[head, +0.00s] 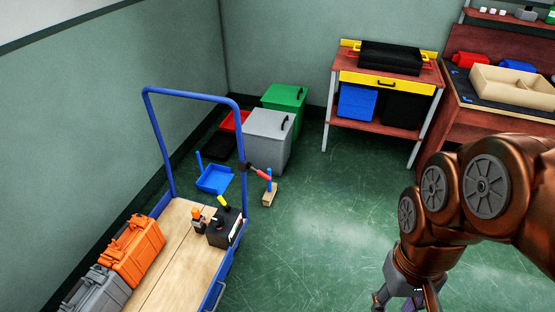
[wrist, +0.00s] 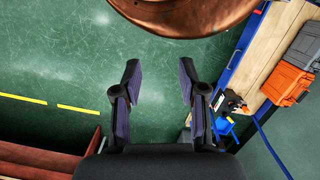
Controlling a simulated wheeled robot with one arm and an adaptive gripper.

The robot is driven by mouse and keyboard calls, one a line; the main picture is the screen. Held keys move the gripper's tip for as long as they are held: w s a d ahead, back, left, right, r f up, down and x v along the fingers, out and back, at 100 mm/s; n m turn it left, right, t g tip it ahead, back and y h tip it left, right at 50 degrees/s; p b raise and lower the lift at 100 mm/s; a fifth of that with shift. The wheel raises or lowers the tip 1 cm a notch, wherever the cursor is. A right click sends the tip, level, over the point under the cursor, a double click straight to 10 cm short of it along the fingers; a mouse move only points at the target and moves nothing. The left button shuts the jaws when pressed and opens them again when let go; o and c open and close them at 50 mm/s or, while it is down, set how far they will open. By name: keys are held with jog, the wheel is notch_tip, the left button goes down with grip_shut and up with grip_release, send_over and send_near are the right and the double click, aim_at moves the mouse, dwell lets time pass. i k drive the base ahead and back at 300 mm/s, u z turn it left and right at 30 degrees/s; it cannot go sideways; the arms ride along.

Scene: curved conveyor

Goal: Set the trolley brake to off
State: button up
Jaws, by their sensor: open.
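The trolley (head: 172,248) stands at the lower left in the head view, with a wooden deck and a blue tube handle. A lever with a red grip (head: 263,175) sits on a dark mount at the right post of the handle and points right, slightly down. A black box with a yellow-tipped lever (head: 223,203) stands on the deck; I cannot tell which lever is the brake. In the wrist view the trolley (wrist: 262,55) is at the upper right. My gripper (wrist: 160,78) is open and empty, apart from the trolley over green floor.
An orange case (head: 133,250) and a grey case (head: 97,290) lie on the deck. A grey bin (head: 266,140), a green bin (head: 285,97), a blue dustpan (head: 215,180) and a brush (head: 269,193) stand beyond. A workbench (head: 385,80) is at the back. Floor right of the trolley is clear.

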aim_at(260, 172)
jog(key=u, duration=0.25)
jog(key=i, duration=0.9)
jog(key=u, duration=0.45)
